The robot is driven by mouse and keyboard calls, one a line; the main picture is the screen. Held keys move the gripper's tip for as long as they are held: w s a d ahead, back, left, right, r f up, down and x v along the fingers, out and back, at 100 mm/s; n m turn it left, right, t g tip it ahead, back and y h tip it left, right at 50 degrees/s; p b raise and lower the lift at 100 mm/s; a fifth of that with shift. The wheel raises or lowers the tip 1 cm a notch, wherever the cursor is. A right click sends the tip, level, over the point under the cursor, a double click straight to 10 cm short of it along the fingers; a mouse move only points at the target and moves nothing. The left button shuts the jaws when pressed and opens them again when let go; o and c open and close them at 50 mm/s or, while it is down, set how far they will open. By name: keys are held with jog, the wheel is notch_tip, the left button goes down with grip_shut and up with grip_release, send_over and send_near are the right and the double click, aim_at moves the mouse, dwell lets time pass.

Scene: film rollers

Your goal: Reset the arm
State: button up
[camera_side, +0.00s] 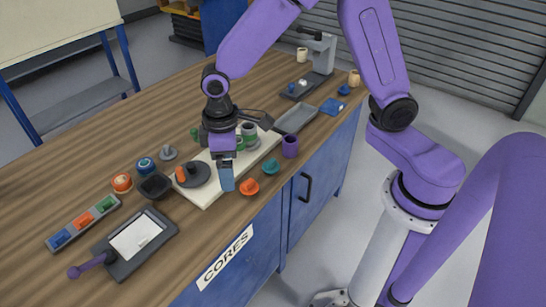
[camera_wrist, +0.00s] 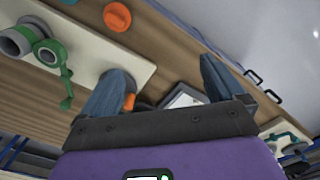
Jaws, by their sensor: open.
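My gripper (camera_side: 227,186) is over the front part of a cream board (camera_side: 205,199) on the wooden bench in the side view. Its blue fingers point down, close to a dark disc (camera_side: 192,175) with an orange piece on it. In the wrist view, the two fingers of my gripper (camera_wrist: 165,82) stand wide apart with nothing held between them. My purple arm reaches in from the right of the side view, bent above the bench. I cannot tell the exact height of the fingertips above the board.
Grey-green rollers (camera_side: 248,130) stand at the board's far end. An orange knob (camera_side: 249,187), teal knob (camera_side: 271,167) and purple cup (camera_side: 290,147) sit near the bench's front edge. A black bowl (camera_side: 155,187) and screen device (camera_side: 136,236) lie left. Floor right of the bench is open.

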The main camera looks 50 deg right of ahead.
jog(key=s+d+r+n, duration=0.1)
jog(key=s+d+r, duration=0.1)
jog(key=s+d, duration=0.2)
jog(key=s+d+r+n, duration=0.1)
jog(key=s+d+r, duration=0.2)
jog(key=s, duration=0.7)
jog(key=s+d+r+n, duration=0.2)
jog(key=s+d, duration=0.3)
jog(key=s, duration=0.2)
jog(key=shift+r, duration=0.4)
